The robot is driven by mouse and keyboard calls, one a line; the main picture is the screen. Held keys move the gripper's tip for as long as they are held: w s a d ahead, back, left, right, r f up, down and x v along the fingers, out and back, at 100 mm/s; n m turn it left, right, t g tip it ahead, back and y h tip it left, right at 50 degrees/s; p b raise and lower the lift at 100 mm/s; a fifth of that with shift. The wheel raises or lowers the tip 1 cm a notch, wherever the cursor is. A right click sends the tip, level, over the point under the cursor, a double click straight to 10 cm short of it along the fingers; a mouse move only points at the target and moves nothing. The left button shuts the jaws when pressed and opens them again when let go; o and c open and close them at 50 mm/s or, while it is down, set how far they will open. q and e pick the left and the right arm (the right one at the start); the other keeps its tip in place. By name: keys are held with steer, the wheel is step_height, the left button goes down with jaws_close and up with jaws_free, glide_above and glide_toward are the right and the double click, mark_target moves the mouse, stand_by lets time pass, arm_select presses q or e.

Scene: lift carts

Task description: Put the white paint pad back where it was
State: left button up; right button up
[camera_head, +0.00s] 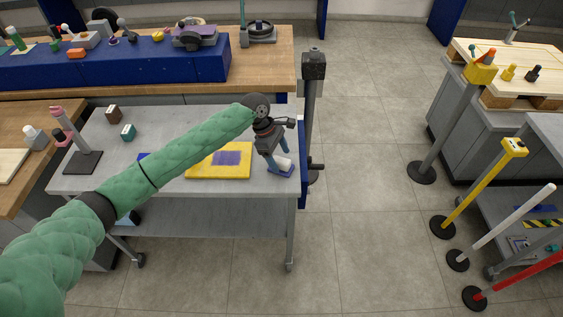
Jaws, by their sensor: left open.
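My left arm reaches across the grey lift cart top (180,118). My left gripper (277,156) points down at the cart's right end, its blue-tipped fingers apart. Just below the fingertips is a small white piece (284,163) on a blue base (282,171), near the cart's front right corner. It looks like the white paint pad, but it is small and partly covered by the fingers. I cannot tell whether the fingers touch it. A yellow board (205,173) with a purple patch (226,158) lies to the left of the gripper. My right gripper is out of view.
Brown (113,114) and teal (128,131) blocks and a pink-topped stand (84,160) stand at the cart's left. A dark post (312,110) rises beside its right edge. A blue box (120,62) is behind. Coloured posts (470,200) stand right; floor between is clear.

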arm_select(q)
steer(key=b+v, duration=0.2)
steer(key=v, duration=0.7)
steer(key=shift+r, duration=0.25)
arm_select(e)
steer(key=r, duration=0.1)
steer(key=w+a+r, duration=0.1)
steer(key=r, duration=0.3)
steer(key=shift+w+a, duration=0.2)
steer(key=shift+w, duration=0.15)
arm_select(q)
steer(key=shift+a, duration=0.1)
